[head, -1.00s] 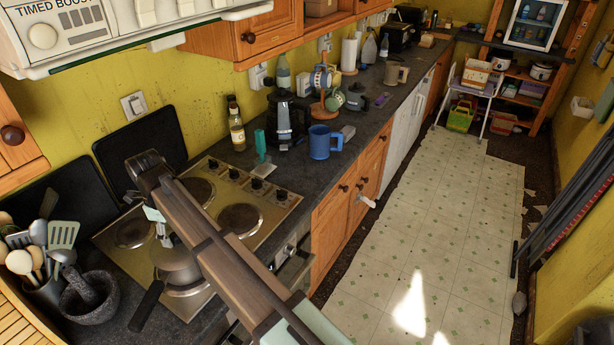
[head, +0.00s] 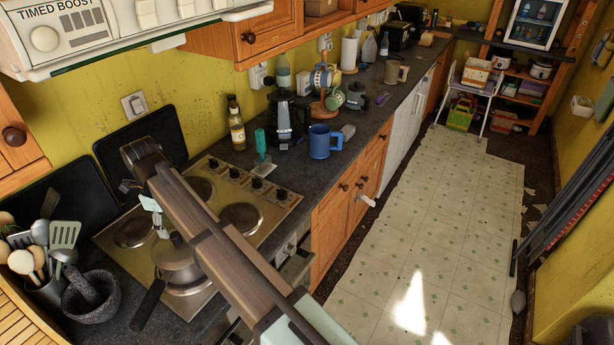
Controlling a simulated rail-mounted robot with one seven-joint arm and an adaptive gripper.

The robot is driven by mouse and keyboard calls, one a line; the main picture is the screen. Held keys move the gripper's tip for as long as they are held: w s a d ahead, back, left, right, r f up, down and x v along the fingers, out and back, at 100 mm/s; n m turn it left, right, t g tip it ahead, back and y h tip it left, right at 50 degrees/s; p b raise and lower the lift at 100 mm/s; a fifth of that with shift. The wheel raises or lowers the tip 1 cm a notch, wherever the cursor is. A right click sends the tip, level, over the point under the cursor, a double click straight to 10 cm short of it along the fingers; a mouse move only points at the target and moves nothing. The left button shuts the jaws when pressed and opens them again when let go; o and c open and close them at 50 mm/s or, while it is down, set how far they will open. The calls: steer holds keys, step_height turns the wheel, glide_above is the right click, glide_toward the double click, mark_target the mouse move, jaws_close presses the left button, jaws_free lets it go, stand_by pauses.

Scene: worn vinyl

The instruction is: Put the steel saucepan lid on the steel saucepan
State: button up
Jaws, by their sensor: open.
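The steel saucepan (head: 180,273) stands on the front-left part of the hob, its black handle pointing to the lower left. The steel saucepan lid (head: 172,252), domed with a dark knob, is on top of the saucepan and looks about level. Whether its rim is fully seated is too small to tell. My gripper (head: 162,232) is open and empty, just above and to the left of the lid's knob, apparently clear of it. My own arm crosses in front of the hob and covers part of it right of the pan.
The steel hob (head: 272,207) has bare hotplates behind and right of the pan. A stone mortar (head: 91,300) and a pot of utensils (head: 46,290) stand at the left. A teal-handled tool (head: 260,143), an oil bottle (head: 236,128) and a blue mug (head: 322,142) stand beyond the hob.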

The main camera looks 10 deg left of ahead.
steer(key=shift+r, duration=1.65)
steer(key=shift+r, duration=0.1)
